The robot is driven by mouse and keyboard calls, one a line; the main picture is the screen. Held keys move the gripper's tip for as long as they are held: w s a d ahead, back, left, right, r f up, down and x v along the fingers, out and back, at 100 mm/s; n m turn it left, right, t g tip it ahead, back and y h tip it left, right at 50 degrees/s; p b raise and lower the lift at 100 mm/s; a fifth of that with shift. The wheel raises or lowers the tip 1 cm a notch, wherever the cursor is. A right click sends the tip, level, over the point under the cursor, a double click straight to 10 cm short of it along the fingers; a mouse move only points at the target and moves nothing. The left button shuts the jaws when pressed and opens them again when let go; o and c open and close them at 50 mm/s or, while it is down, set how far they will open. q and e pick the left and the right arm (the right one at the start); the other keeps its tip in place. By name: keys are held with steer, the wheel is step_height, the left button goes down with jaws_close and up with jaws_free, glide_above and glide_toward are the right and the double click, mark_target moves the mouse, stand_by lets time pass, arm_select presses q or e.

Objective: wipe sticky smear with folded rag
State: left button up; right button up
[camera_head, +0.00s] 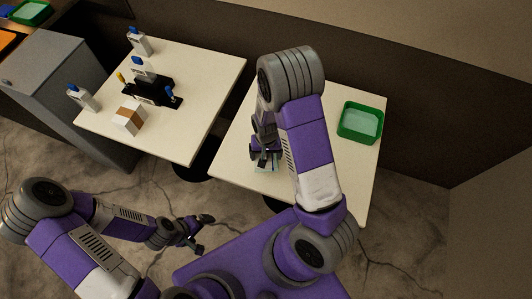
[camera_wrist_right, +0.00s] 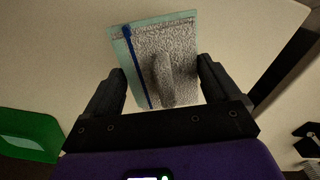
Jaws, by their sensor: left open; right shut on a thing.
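The folded rag (camera_wrist_right: 175,45) is grey and textured, with a pale teal edge and a dark blue stripe. My right gripper (camera_wrist_right: 160,85) is over it, with a raised ridge of the rag between its fingers. In the head view my right gripper (camera_head: 264,157) is low over the right table (camera_head: 230,160), and a bit of the rag (camera_head: 262,168) shows under it. I cannot tell whether the rag touches the tabletop. No smear shows; my right arm and the rag cover part of the table. My left gripper (camera_head: 201,234) is open and empty, in front of the tables.
A green tray (camera_head: 345,133) with a pale inside stands at the right table's back right. The left table (camera_head: 205,75) holds white bottles (camera_head: 139,44), a black caddy (camera_head: 150,92) and a white-and-brown box (camera_head: 129,118). A gap separates the tables. The right table's front right looks clear.

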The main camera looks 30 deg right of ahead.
steer(key=shift+f+b, duration=1.95)
steer(key=shift+f, duration=0.45)
steer(key=shift+f+b, duration=0.5)
steer(key=shift+f, duration=0.15)
steer(key=shift+w+a, duration=0.5)
steer(key=shift+a, duration=0.05)
steer(key=shift+s+d, duration=0.5)
steer(key=shift+s, duration=0.05)
